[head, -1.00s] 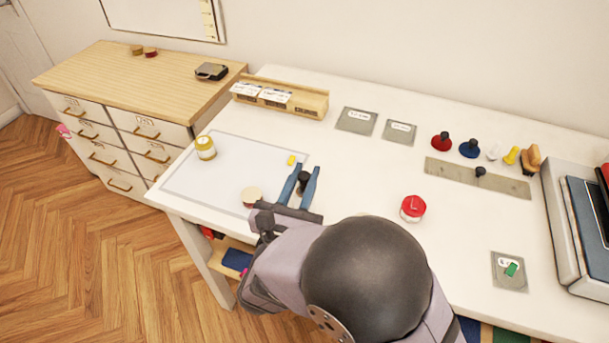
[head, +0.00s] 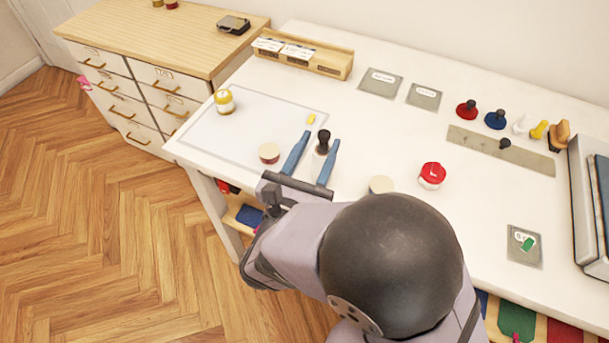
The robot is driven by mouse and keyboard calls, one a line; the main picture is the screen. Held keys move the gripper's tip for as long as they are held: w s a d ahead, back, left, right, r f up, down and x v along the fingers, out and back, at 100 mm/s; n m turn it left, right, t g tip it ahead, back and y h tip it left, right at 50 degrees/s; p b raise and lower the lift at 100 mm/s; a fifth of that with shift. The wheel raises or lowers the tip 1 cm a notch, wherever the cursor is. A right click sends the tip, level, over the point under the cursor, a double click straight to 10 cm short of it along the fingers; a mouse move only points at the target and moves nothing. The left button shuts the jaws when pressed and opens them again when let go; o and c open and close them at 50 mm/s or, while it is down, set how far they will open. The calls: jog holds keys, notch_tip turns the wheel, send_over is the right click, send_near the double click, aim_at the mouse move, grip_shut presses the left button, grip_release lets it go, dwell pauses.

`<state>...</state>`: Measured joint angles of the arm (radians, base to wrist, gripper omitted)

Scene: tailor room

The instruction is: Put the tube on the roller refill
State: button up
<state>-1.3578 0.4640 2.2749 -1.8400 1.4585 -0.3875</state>
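My gripper (head: 320,138) is open over the front of the white table, its two blue fingers pointing away from the camera. A small black stamp-like piece (head: 323,142) shows between the fingertips; I cannot tell whether they touch it. I cannot tell for certain which thing is the tube or the roller refill. A small yellow piece (head: 311,118) lies just beyond the fingertips. A small green piece (head: 527,243) lies on a labelled grey card (head: 518,257) at the right. Two more labelled grey cards (head: 381,84) (head: 424,97) lie bare at the back; their print is unreadable.
A yellow-and-white jar (head: 225,101) and a round-lidded tin (head: 269,153) stand on the pale mat (head: 200,130). A red-lidded tin (head: 432,175) and a pale round lid (head: 381,184) are right of my gripper. Several stamps stand near the grey strip (head: 480,145). Right-centre is clear.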

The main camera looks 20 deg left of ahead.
jog(key=s+b, duration=0.1)
jog(key=s, duration=0.7)
jog(key=shift+d, duration=0.35)
jog(key=shift+d, duration=0.1)
jog(key=w+d+f+m+g+h, duration=0.1)
jog(key=w+d+m+g+h, duration=0.1)
jog(key=d, duration=0.4)
jog(key=w+d+f+m+g+h+p, duration=0.1)
jog(key=w+d+f+m+g+h, duration=0.1)
jog(key=d, duration=0.5)
jog(key=w+d+f+m+g+h, duration=0.1)
jog(key=w+d+m+g+h, duration=0.1)
jog(key=d+m+h, duration=0.3)
jog(key=shift+d+f+m+g+p, duration=0.3)
jog(key=shift+d+m+g+p, duration=0.1)
jog(key=shift+d+m+g, duration=0.45)
jog(key=s+d+f+m+g+y+p, duration=0.2)
jog(key=s+d+m+g+y, duration=0.2)
jog(key=m, duration=0.9)
jog(key=s+d+f+m+g+y+p, duration=0.2)
jog(key=d+m+g, duration=0.4)
jog(key=m, duration=0.7)
jog(key=shift+s+d+f+y+p, duration=0.25)
jog(key=shift+s+d+y+p, duration=0.15)
jog(key=shift+s+d+y, duration=0.6)
jog(key=shift+w+d, duration=0.1)
jog(key=shift+w, duration=0.05)
